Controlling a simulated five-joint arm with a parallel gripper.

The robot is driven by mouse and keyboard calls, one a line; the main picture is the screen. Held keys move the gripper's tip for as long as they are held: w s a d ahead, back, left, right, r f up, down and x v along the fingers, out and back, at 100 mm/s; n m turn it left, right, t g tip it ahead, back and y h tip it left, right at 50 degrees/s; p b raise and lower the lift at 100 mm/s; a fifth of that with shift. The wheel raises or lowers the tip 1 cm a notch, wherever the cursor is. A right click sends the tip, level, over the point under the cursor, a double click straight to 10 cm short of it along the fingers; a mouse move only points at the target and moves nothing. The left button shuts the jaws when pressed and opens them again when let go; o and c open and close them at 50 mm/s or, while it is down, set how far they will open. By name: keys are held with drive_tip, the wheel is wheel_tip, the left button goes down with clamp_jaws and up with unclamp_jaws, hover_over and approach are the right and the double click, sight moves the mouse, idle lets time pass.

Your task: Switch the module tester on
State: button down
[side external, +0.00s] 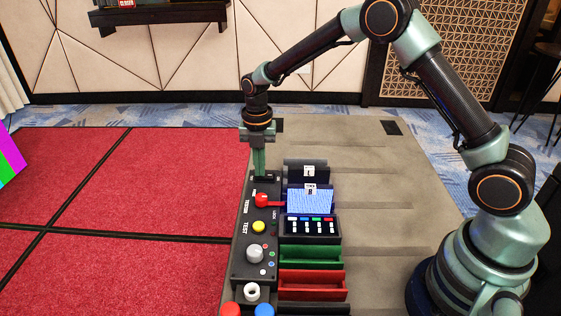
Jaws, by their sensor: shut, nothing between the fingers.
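The module tester (239,252) is a long dark panel on the bench, running away from the camera. It carries a red-knobbed lever (262,200), a yellow button (259,227), a grey dial (255,253) and a white ring (251,291). My gripper (262,174) points straight down at the panel's far end, shut and empty. Its fingertips are at or just above a small dark part there, beyond the red knob. I cannot tell whether they touch it. The fingertips partly hide that dark part.
Right of the panel stand a small lit screen (311,201), a green tray (310,256) and a red tray (313,285). A red button (230,309) and a blue button (264,310) are at the near edge. The grey bench top (395,215) further right is mostly clear.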

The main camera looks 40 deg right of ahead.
sight(271, 176)
drive_tip(key=shift+f, duration=0.25)
drive_tip(key=shift+s+d+r, duration=0.2)
drive_tip(key=shift+s+d, duration=0.35)
drive_tip(key=shift+s, duration=0.05)
drive_tip(key=shift+r, duration=0.15)
wheel_tip(271, 176, up, 14)
drive_tip(key=d, duration=0.1)
drive_tip(key=shift+s, duration=0.45)
